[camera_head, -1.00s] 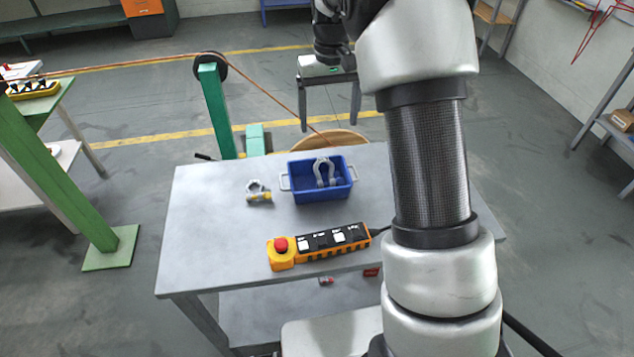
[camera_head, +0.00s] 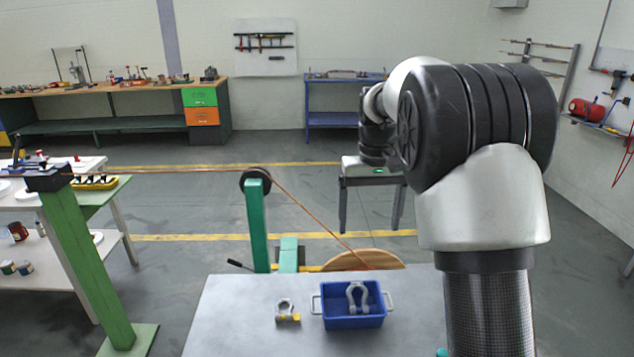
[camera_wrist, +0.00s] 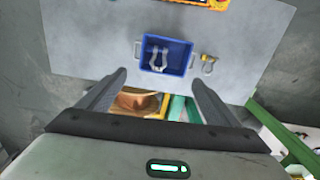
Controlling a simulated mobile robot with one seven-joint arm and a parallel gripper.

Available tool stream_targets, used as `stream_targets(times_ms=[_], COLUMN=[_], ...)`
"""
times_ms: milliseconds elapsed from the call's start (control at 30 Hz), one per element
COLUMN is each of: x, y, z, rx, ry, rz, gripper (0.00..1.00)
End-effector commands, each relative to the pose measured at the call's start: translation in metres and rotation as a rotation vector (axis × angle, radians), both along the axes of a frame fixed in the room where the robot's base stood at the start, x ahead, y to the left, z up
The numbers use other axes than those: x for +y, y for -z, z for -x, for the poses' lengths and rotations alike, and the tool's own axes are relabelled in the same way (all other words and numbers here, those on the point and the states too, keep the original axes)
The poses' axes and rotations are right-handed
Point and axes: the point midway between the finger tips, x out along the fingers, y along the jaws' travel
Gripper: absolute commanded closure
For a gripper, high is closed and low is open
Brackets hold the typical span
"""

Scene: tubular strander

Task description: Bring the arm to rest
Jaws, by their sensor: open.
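My gripper (camera_head: 371,226) hangs with its fingers down beyond the far edge of the grey table (camera_head: 240,310). Its two dark fingers stand wide apart with nothing between them. In the wrist view the open fingers (camera_wrist: 158,79) show against the floor and a wooden reel, with the table beyond. My arm rises at the right of the head view and reaches away from me, covering part of the table's right side.
A blue bin (camera_head: 352,321) holding grey shackles stands on the table. A shackle with a yellow part (camera_head: 287,313) lies beside it. A green post with a pulley (camera_head: 257,215) carries a copper-coloured strand past the wooden reel (camera_head: 362,260). Open floor lies beyond.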

Motion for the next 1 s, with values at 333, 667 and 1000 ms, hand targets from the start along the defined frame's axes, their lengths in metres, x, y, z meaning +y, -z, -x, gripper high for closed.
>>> stream_targets(times_ms=[333, 667, 1000], x=[0.000, 0.004, 0.005], y=[-0.085, -0.108, -0.084], z=[0.099, 0.219, 0.293], rx=[-0.167, -0.345, -0.471], ry=[0.027, 0.038, 0.043], rz=[-0.030, -0.031, -0.010], gripper=[0.15, 0.15, 0.15])
